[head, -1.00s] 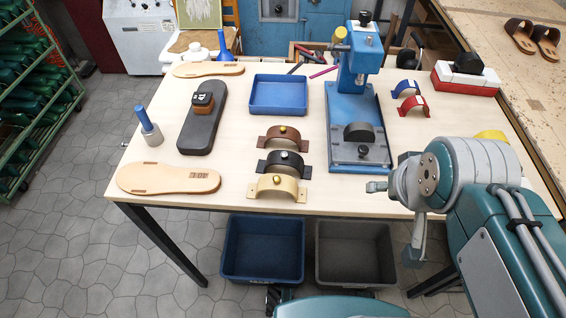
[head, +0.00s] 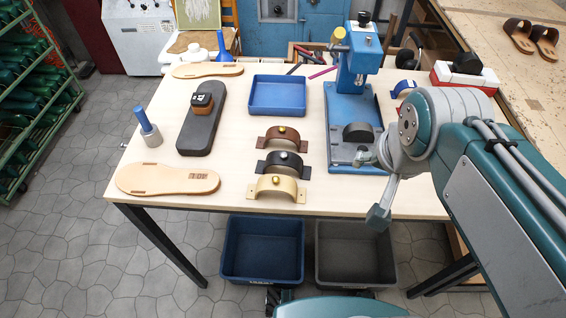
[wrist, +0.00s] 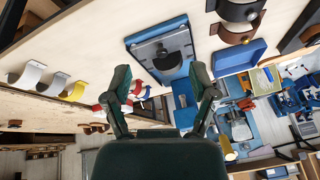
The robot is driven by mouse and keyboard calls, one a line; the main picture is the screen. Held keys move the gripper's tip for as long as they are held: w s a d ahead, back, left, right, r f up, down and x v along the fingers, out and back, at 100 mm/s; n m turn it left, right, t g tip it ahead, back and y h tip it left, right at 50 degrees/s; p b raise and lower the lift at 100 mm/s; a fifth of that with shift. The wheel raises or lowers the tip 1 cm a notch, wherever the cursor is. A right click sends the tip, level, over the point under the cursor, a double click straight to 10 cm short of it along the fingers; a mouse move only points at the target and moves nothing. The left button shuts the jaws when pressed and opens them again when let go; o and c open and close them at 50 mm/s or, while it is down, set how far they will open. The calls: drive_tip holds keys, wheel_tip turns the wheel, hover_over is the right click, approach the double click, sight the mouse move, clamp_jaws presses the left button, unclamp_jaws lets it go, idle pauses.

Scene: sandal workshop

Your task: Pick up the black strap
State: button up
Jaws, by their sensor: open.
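In the wrist view the black strap (wrist: 238,10) is cut by the top edge, right of centre, beside the brown strap (wrist: 232,35). My gripper (wrist: 162,88) is open, its two fingers apart and nothing between them. In the head view my gripper (head: 371,187) is to the right of the black strap and apart from it, partly hidden by my arm.
The blue press (head: 352,105) stands right behind the straps. A blue tray (head: 278,110) lies behind the brown strap. Sandal soles (head: 168,180) and a dark last (head: 203,130) lie left. Two bins (head: 262,270) are below the table. Bare tabletop lies left of the straps.

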drive_tip(key=w+a+m+g, duration=0.2)
drive_tip(key=w+a+m, duration=0.5)
drive_tip(key=m+g, duration=0.3)
drive_tip(key=m, duration=0.5)
hover_over(283, 153)
wheel_tip(283, 153, down, 3)
drive_tip(key=shift+f, duration=0.1)
drive_tip(key=shift+m, duration=0.3)
wheel_tip(283, 153, down, 11)
drive_tip(key=shift+r, duration=0.1)
drive_tip(key=c, duration=0.7)
